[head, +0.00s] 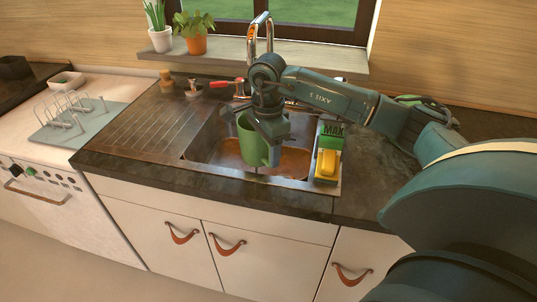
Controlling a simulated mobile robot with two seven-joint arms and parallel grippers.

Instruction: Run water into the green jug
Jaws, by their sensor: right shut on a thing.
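The green jug (252,146) hangs upright over the sink basin (208,141). My right gripper (271,133) is at its right side, shut on it. The chrome tap (260,30) rises behind my right wrist. Its spout end is hidden by the wrist, so I cannot tell whether water runs or whether the jug is under the spout. A red tap lever (220,84) shows left of the wrist. The inside of the jug is not visible. My left gripper is not in view.
A yellow sponge (327,163) and a green box marked MAX (332,131) stand at the sink's right edge. The ribbed drainboard (150,118) is clear. A dish rack (75,115) stands at far left. Potted plants (195,42) sit on the sill.

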